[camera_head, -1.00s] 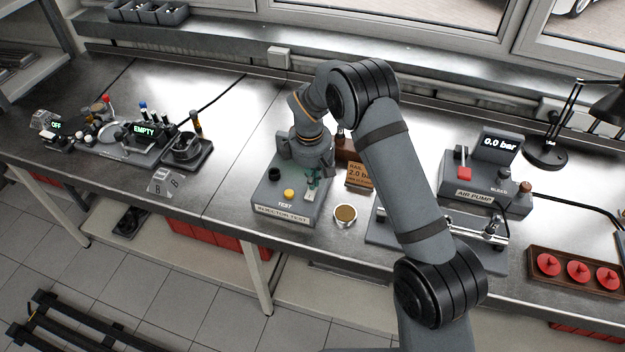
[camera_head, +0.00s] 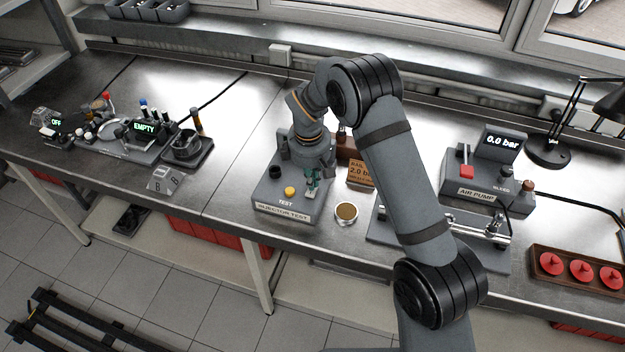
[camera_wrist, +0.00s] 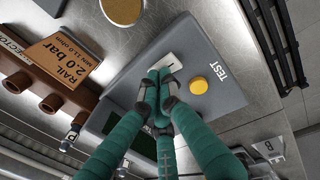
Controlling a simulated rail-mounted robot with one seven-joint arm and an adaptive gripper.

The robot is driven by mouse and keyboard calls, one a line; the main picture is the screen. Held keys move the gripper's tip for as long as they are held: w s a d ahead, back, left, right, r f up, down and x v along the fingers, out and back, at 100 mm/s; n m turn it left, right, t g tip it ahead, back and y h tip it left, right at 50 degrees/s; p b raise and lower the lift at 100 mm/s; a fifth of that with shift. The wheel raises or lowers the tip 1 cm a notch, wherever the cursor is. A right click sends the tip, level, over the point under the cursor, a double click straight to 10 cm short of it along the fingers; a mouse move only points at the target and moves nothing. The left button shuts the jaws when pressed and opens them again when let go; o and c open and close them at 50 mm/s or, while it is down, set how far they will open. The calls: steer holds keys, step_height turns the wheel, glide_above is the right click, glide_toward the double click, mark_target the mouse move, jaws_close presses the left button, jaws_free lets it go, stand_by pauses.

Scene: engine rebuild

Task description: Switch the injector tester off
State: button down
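The injector tester (camera_head: 268,196) is a grey box on the bench, labelled INJECTOR TEST, with a yellow TEST button (camera_head: 290,192) and a black round part at its back left. It also shows in the wrist view (camera_wrist: 215,62). A small light switch plate (camera_wrist: 172,62) sits on its top beside the yellow button (camera_wrist: 198,85). My gripper (camera_head: 312,190) has green fingers and points down at this plate. In the wrist view its fingertips (camera_wrist: 162,78) are together at the plate's edge, with nothing seen between them. The fingers hide part of the plate, so the switch position and exact contact cannot be told.
A round cup (camera_head: 346,212) and an orange RAIL 2.0 bar sign (camera_head: 361,174) stand close to the tester's right. The air pump (camera_head: 485,190) is further right, and a red-part tray (camera_head: 541,268) at far right. Bare bench (camera_head: 228,185) lies left of the tester.

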steer(key=shift+r, duration=0.1)
step_height(320, 180, up, 14)
steer(key=w+p, duration=0.1)
steer(key=shift+w+d, duration=0.25)
steer(key=shift+w, duration=0.05)
steer(key=shift+f, duration=0.25)
steer(key=f, duration=0.8)
steer(key=shift+s+a+f, duration=0.15)
steer(key=shift+s+f, duration=0.2)
steer(key=shift+s, duration=0.05)
steer(key=shift+f+b, duration=0.25)
steer(key=shift+b, duration=0.5)
steer(key=shift+r+b, duration=0.3)
steer(key=shift+b, duration=0.15)
step_height(320, 180, up, 6)
steer(key=shift+s+r, duration=0.15)
steer(key=shift+s, duration=0.3)
steer(key=shift+a, duration=0.1)
